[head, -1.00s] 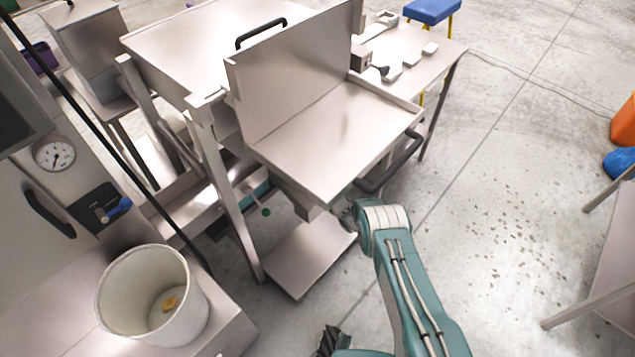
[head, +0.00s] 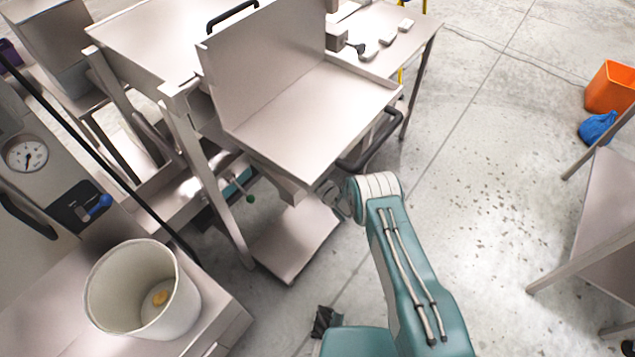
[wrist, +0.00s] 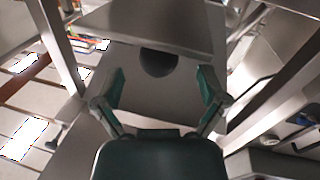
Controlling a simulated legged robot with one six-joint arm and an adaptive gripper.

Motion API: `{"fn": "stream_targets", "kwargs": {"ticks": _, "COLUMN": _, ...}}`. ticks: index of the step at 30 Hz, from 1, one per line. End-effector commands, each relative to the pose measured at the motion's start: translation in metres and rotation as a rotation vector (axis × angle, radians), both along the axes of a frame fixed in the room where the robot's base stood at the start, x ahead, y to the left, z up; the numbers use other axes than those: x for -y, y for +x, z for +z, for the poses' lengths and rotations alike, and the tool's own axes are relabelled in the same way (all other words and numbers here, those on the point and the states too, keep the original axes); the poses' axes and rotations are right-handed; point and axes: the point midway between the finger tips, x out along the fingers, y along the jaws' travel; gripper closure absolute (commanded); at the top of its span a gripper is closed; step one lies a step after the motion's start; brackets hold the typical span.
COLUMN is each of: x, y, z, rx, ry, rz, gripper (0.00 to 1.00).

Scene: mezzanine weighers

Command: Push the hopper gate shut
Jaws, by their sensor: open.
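The metal hopper stand is at centre left in the head view, with a wide flat tray (head: 305,120) and an upright panel (head: 262,65). A black bar handle (head: 372,145) is on the tray's right edge. A rod with a green knob (head: 250,198) shows under the stand. I cannot tell for sure which part is the gate. My arm reaches under the tray, which hides my gripper in the head view. In the wrist view my gripper (wrist: 162,84) is open and empty, below a grey metal surface with a dark half-round shape (wrist: 158,62).
A white bucket (head: 105,290) with a small yellowish item inside stands at lower left. Metal legs and a lower plate (head: 292,240) are close to my arm. A metal table (head: 610,195) and an orange bin (head: 612,88) are at right.

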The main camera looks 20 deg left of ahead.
Motion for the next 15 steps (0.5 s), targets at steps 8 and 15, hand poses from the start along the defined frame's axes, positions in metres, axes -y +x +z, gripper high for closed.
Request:
{"fn": "stream_targets", "kwargs": {"ticks": 8, "x": 0.042, "y": -0.027, "z": 0.0, "rx": -0.003, "ry": -0.001, "rz": -0.003, "gripper": 0.08}}
{"fn": "stream_targets", "kwargs": {"ticks": 15, "x": 0.062, "y": -0.042, "z": -0.001, "rx": -0.001, "ry": 0.0, "rz": 0.0, "gripper": 0.08}}
